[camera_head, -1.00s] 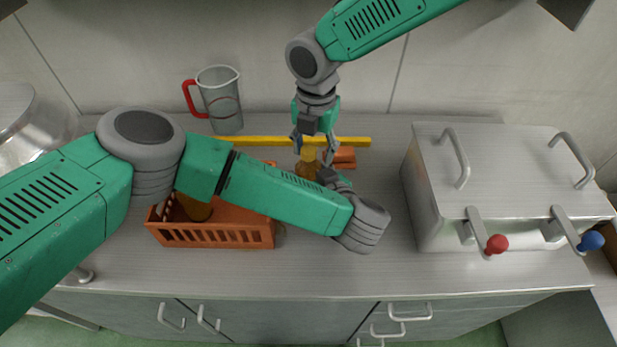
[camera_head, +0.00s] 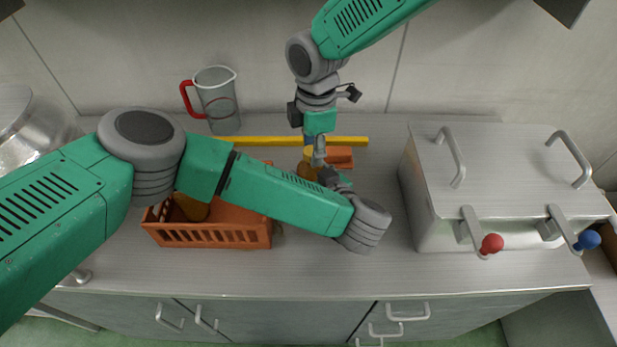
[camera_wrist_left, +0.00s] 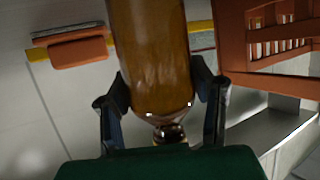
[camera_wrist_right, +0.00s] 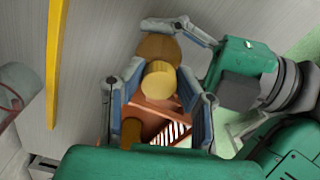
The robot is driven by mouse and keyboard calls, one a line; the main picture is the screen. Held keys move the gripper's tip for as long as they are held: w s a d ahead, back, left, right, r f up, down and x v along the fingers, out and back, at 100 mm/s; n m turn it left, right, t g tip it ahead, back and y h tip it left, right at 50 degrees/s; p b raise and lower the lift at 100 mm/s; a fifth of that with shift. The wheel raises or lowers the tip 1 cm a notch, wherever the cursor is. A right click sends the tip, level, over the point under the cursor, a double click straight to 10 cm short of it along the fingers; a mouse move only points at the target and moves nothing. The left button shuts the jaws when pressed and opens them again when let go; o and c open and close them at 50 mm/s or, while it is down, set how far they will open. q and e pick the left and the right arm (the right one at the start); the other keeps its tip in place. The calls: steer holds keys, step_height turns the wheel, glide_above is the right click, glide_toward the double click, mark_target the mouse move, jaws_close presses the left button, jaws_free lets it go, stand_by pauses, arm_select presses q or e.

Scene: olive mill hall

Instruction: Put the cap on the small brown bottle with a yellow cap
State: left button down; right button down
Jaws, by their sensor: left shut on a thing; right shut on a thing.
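The small brown bottle (camera_head: 305,172) stands beyond my left forearm in the head view, partly hidden by the grippers. My left gripper (camera_wrist_left: 165,95) is shut on the bottle, which fills the gap between its fingers (camera_wrist_left: 150,50). The yellow cap (camera_wrist_right: 160,85) is between the fingertips of my right gripper (camera_wrist_right: 160,82), which is shut on it. The brown bottle (camera_wrist_right: 158,47) shows behind the cap in the right wrist view. The cap is at the bottle's top; I cannot tell whether it is seated.
An orange crate (camera_head: 215,235) with a brown bottle (camera_head: 190,207) in it is at the left. A jug (camera_head: 215,98) stands at the back, a steel box (camera_head: 430,215) at the right. The front counter is clear.

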steer(key=m, duration=0.1)
steer(key=d+m, duration=0.1)
steer(key=m, duration=0.3)
steer(key=shift+d+f, duration=0.1)
steer(key=shift+d, duration=0.15)
steer(key=m, duration=0.3)
steer(key=shift+a+m, duration=0.1)
steer(key=shift+m, duration=0.5)
steer(key=shift+a, duration=0.1)
steer(key=c, duration=1.3)
jaws_free()
steer(key=shift+o, duration=0.5)
steer(key=shift+a, duration=0.1)
